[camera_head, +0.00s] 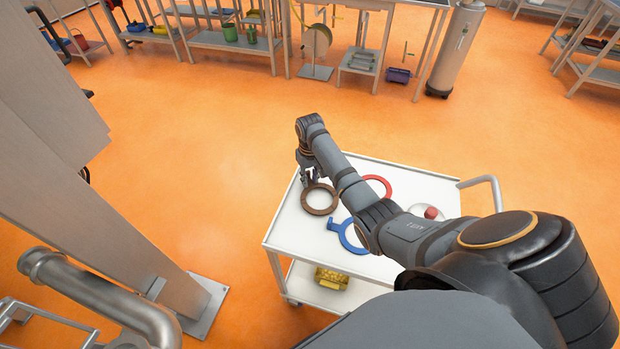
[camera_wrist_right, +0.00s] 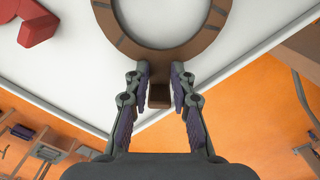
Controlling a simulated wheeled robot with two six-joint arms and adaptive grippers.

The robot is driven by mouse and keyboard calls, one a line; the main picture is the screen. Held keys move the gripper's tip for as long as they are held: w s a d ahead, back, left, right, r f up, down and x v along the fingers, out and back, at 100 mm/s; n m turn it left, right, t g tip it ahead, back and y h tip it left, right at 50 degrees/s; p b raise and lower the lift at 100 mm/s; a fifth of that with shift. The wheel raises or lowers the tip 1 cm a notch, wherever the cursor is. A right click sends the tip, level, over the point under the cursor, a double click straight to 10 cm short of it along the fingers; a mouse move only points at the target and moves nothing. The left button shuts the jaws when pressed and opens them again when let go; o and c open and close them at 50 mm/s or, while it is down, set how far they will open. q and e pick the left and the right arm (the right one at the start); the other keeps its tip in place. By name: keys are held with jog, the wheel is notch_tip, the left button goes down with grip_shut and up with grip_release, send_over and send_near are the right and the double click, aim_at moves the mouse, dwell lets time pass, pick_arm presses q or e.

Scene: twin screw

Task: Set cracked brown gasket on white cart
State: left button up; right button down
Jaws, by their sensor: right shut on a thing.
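The brown gasket (camera_head: 320,199) is a ring with dark marks, at the left part of the white cart's top (camera_head: 284,230). In the right wrist view the gasket (camera_wrist_right: 197,45) shows in part, with a short brown tab between the fingers. My right gripper (camera_head: 308,180) is shut on this tab; in the wrist view its fingers (camera_wrist_right: 160,88) stand on both sides of it. The ring lies flat over the white top; I cannot tell whether it touches the surface. My left gripper is not in view.
On the cart are a red ring (camera_head: 378,186), a blue ring with a tab (camera_head: 351,236) and a red knob (camera_head: 431,212), partly behind my right arm. A yellow item (camera_head: 331,278) is on the lower shelf. A column (camera_head: 90,180) and pipe (camera_head: 100,297) stand at left.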

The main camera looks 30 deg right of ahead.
jog(key=shift+f, duration=0.25)
jog(key=c, duration=1.1)
grip_release()
jog(key=shift+f, duration=0.1)
jog(key=shift+c, duration=0.2)
notch_tip(320, 180, up, 12)
jog(key=b, duration=0.1)
